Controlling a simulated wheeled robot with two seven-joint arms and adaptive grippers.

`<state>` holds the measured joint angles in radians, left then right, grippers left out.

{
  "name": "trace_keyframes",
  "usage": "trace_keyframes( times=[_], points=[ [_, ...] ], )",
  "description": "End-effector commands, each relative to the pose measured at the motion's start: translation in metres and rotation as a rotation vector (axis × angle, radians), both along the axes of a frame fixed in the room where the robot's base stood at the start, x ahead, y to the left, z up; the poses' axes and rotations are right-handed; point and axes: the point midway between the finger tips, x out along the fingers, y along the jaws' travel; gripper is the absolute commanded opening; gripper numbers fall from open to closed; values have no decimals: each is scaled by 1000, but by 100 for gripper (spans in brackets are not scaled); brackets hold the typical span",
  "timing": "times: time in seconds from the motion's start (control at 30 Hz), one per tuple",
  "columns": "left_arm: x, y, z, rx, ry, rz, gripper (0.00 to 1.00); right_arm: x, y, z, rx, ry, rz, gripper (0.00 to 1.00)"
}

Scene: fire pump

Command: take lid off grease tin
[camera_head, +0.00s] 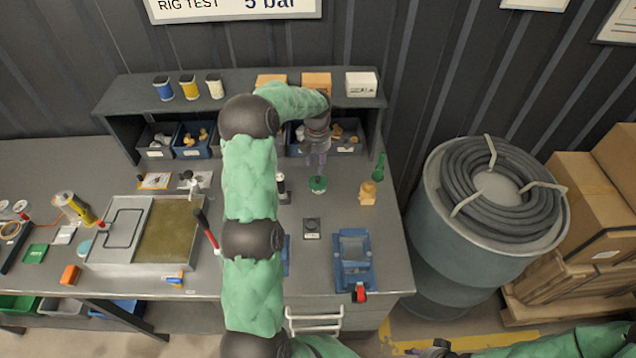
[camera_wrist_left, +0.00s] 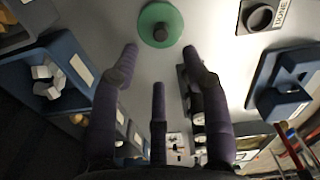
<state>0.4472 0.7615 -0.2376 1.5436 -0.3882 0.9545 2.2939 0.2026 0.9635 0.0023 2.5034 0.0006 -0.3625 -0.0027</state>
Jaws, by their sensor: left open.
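The grease tin appears as a small green round tin (camera_head: 318,184) with a dark knob on top, standing on the grey bench. The left wrist view shows its green top and knob (camera_wrist_left: 160,27) from above; the side of the tin is mostly hidden there. My left gripper (camera_head: 317,162) points down just behind the tin, above the bench. Its purple fingers (camera_wrist_left: 160,65) are spread and empty, with the tin beyond the fingertips and apart from them. My right gripper (camera_head: 436,348) is only partly in view at the bottom edge, and its fingers are unclear.
A shelf (camera_head: 120,97) with bins stands behind the tin. A green bottle (camera_head: 379,167) and a tan object (camera_head: 368,192) stand to its right. A dark round piece on a plate (camera_head: 312,228) and a blue fixture (camera_head: 353,258) are nearer. Bench around the tin is bare.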

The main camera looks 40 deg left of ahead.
Motion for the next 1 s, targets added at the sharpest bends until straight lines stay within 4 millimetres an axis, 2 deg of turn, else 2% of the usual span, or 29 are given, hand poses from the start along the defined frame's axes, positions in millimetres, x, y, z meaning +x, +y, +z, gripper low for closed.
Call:
trace_keyframes(
  times=[0.1,0.27,0.53,0.7,0.9,0.97,1.0],
  points=[
    [0,0,-19,0,3,0,46,0,0,-1,0,0,0,40],
    [0,-1,-31,0,1,-1,46,0,0,-1,0,0,0,40],
    [0,-2,-67,0,1,0,46,0,0,-2,0,0,0,40],
    [0,-2,-76,1,1,0,46,0,0,-2,0,0,0,40],
    [0,-2,-76,1,0,0,46,0,0,-2,0,0,0,40],
    [0,-2,-76,1,0,0,32,0,0,-2,0,0,0,40],
    [0,-2,-76,1,0,0,21,0,0,-2,0,0,0,40]
  ],
)
